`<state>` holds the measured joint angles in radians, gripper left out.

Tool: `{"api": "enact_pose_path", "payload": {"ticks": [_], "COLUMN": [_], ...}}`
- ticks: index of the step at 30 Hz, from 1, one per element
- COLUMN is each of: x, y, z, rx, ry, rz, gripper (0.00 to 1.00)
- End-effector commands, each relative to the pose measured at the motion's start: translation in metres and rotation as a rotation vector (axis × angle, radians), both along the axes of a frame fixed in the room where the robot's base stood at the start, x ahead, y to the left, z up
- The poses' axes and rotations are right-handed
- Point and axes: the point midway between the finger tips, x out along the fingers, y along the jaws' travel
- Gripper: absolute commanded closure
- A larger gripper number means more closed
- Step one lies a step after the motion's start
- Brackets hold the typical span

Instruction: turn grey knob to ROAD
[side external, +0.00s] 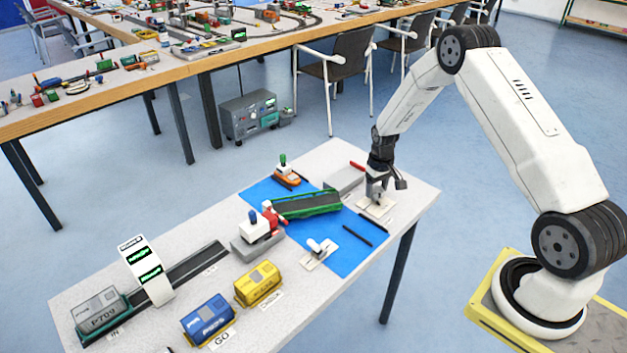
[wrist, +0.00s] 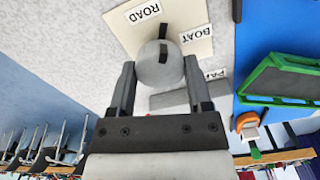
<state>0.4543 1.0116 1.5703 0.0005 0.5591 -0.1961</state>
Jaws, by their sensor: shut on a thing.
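The grey knob (wrist: 158,70) sits on a cream plate (wrist: 190,12) in the wrist view. The knob's black pointer mark (wrist: 163,31) points up in the picture, between ROAD and BOAT and closer to ROAD. My gripper (wrist: 159,64) is shut on the knob, with one finger on each side. In the side view my gripper (side external: 377,194) points down over the plate (side external: 370,209) at the table's right end and mostly hides the knob.
A grey block (side external: 343,179) lies beside my gripper. Another cream plate with a white handle (side external: 318,250) lies nearer the front. Blue (side external: 207,318) and yellow containers (side external: 258,283) stand further left.

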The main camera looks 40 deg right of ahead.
Motion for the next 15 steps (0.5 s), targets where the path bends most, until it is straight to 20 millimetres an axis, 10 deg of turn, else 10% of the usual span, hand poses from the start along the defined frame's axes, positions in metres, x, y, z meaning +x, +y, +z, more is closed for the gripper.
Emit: {"api": "enact_pose_path", "payload": {"ticks": [15], "x": [-0.0012], "y": [0.0006], "z": [-0.0007], "rx": [0.002], "ry": [0.004], "rz": [0.429], "gripper": [0.95]}}
